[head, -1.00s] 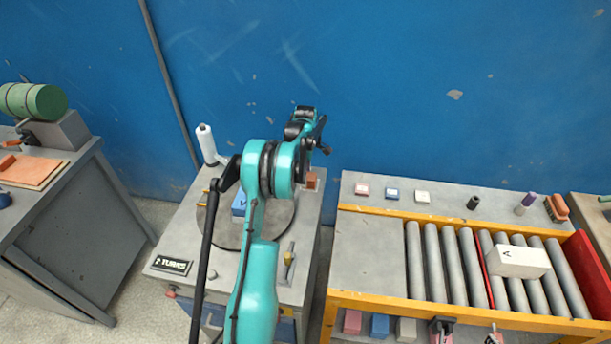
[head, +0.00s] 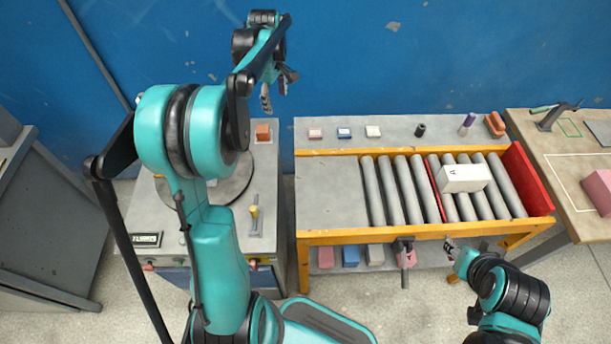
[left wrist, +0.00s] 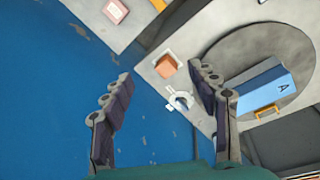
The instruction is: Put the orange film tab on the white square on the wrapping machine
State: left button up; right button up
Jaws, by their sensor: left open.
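A small orange block (head: 263,132) stands at the back right of the wrapping machine's grey top (head: 275,165). In the left wrist view the block (left wrist: 166,66) appears between my fingertips, beyond them, with a pale edge around its base. An orange looped piece (left wrist: 267,111) lies beside a blue box marked A on the round turntable; I cannot tell which orange piece is the film tab. My left gripper (head: 278,90) is open and empty, above the machine's back edge. My right gripper (head: 452,246) is small near the conveyor's front edge.
A roller conveyor (head: 330,240) with a white box (head: 465,178) stands right of the machine. Small coloured blocks line its back shelf. A yellow-topped lever (head: 254,211) rises from the machine's front right. The blue wall is close behind.

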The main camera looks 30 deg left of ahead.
pick_arm(q)
jog(key=s+d+r+m+t, duration=0.2)
jog(key=s+d+m, duration=0.5)
jog(key=s+d, duration=0.2)
jog(key=s+d+r+m+t, duration=0.2)
jog(key=s+d+m, duration=0.4)
jog(key=s+d, duration=0.3)
jog(key=s+d+f+m+t, duration=0.1)
jog(key=s+d+f+m, duration=0.3)
jog(key=s, duration=0.1)
jog(key=shift+d+m+t+h, duration=0.3)
jog(key=shift+d+m+h, duration=0.1)
jog(key=shift+s+f, duration=0.1)
